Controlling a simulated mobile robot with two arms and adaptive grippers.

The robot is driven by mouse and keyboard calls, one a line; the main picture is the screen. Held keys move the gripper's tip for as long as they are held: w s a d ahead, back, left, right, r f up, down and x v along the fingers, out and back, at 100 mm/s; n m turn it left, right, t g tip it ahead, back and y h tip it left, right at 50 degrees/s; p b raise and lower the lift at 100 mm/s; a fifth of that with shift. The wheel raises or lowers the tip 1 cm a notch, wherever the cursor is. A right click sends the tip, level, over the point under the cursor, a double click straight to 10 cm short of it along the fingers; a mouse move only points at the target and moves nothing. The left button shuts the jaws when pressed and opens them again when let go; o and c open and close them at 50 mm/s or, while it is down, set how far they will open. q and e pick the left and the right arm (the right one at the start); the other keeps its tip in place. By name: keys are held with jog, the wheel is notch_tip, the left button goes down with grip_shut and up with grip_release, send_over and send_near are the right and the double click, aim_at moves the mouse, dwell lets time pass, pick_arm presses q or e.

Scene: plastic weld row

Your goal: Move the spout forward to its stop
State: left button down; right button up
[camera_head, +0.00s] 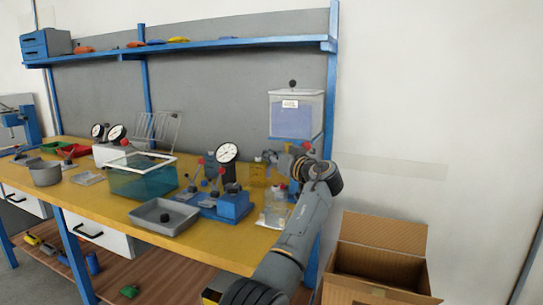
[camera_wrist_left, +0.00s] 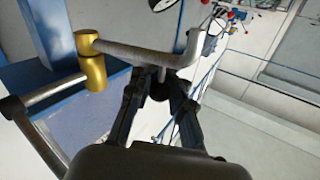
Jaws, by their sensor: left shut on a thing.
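The spout (camera_wrist_left: 140,52) is a grey tube with a bent end, seen in the left wrist view. It runs rightward from a brass joint (camera_wrist_left: 92,68). A short dark stem with a knob (camera_wrist_left: 160,86) hangs from the tube between my fingers. My left gripper (camera_wrist_left: 158,92) is shut on this knob, just under the tube. In the head view, my left gripper (camera_head: 281,157) is at the right end of the bench by the small brass part (camera_head: 258,172); my wrist partly hides the spout there. My right gripper is in neither view.
A clear bin with blue contents (camera_head: 292,115) is mounted above the gripper. A dial gauge (camera_head: 227,153), a blue fixture (camera_head: 232,206) and a clear bottle (camera_head: 276,208) are close by. A grey tray (camera_head: 164,229) and a water tank (camera_head: 125,181) stand farther left. An open carton (camera_head: 380,289) is below right.

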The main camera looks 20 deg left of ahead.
pick_arm(q)
jog(key=c, duration=1.5)
grip_release()
jog(key=shift+s+a+f, duration=0.1)
jog(key=shift+a+f, duration=0.05)
jog(key=shift+f, duration=0.1)
jog(key=o, duration=0.3)
jog(key=shift+s+r, duration=0.1)
jog(key=shift+r, duration=0.05)
jog(key=shift+s+d, duration=0.15)
jog(key=shift+d, duration=0.3)
jog(key=v, duration=1.1)
jog(key=shift+s, duration=0.1)
